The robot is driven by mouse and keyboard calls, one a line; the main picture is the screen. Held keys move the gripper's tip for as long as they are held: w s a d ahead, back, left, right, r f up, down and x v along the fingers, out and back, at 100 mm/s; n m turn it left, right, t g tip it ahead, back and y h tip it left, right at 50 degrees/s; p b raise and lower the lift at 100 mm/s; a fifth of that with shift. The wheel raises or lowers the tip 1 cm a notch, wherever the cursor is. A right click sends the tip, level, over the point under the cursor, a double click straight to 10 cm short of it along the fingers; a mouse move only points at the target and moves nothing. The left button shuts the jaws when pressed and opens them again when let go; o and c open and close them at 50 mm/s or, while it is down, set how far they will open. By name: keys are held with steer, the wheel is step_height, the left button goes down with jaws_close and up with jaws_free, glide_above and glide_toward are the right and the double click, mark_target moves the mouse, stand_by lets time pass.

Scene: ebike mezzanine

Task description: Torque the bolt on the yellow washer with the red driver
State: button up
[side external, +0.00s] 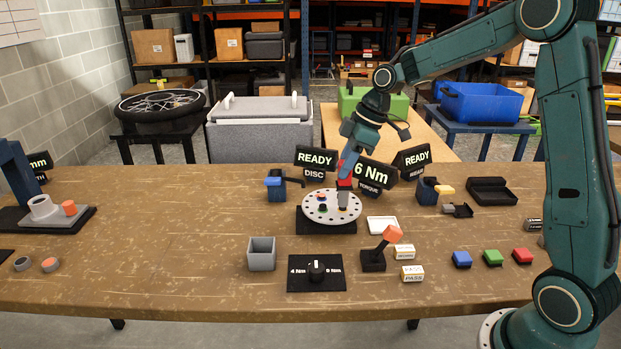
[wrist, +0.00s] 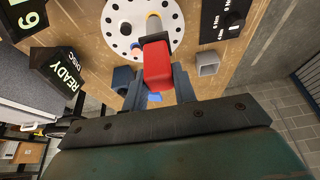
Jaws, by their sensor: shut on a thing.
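The red driver (wrist: 158,66) is held between the two fingers of my gripper (wrist: 160,84) in the wrist view. In the side view the red driver (side external: 344,171) stands near upright above the right part of the white perforated disc (side external: 312,212), under my gripper (side external: 348,160). Its lower end meets a small dark bolt (side external: 343,207) there, though I cannot tell if it is seated. A yellow ring, apparently the yellow washer (wrist: 153,15), shows beyond the driver's end in the wrist view. The disc (wrist: 119,14) also shows there. Red and blue pieces sit on the disc's left part.
A dial box (side external: 317,280), grey bin (side external: 261,254) and orange-topped lever (side external: 374,260) stand in front. Colored buttons (side external: 492,258) are right. The left-center table is bare.

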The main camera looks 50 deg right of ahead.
steer(key=shift+f, duration=0.4)
stand_by(0.8)
steer(key=shift+r, duration=2.55)
